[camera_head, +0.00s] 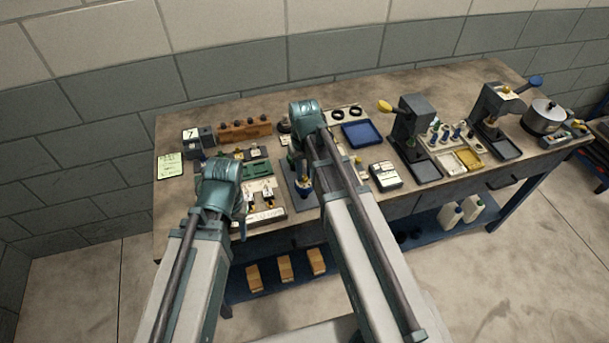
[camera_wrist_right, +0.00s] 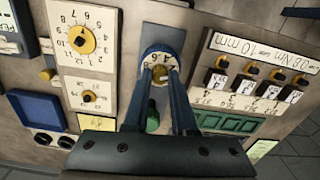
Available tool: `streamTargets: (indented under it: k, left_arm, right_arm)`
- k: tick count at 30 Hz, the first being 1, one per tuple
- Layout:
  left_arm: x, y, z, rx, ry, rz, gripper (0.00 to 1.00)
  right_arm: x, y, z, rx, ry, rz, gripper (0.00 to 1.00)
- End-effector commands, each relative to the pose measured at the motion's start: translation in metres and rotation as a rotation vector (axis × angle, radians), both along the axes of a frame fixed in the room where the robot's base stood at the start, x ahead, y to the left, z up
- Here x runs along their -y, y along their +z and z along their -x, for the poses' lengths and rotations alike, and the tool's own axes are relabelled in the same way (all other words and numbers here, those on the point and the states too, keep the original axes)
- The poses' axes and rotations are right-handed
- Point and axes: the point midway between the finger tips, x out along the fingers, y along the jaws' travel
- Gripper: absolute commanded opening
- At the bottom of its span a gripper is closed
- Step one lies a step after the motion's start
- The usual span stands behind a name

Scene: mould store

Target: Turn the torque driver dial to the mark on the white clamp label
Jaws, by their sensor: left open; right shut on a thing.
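My right gripper (camera_wrist_right: 160,72) is shut on a small yellowish piece, seemingly the torque driver dial (camera_wrist_right: 160,76), with pale numbered markings beside it. The marks are too small to read surely, and the fingers hide part of it. In the head view the right gripper (camera_head: 304,184) is over a grey stand on the bench.
A blue tray (camera_head: 361,134), two dark presses (camera_head: 410,130) and a pot (camera_head: 543,117) stand further right.

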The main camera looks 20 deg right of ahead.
Motion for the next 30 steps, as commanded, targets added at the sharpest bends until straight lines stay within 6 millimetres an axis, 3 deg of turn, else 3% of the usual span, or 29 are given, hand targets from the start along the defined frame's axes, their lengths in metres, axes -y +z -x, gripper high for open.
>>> streamTargets:
  k: [6, 18, 30]
  left_arm:
    - [0.0, -0.0001, 0.0, 0.0, 0.0, 0.0, 0.5]
    - [0.0, -0.0001, 0.0, 0.0, 0.0, 0.0, 0.5]
    - [0.0, -0.0001, 0.0, 0.0, 0.0, 0.0, 0.5]
  right_arm:
    - [0.0001, -0.0001, 0.0, 0.0, 0.216, 0.0, 0.0]
    - [0.0, -0.0001, 0.0, 0.0, 0.272, 0.0, 0.0]
    - [0.0, -0.0001, 0.0, 0.0, 0.601, 0.0, 0.0]
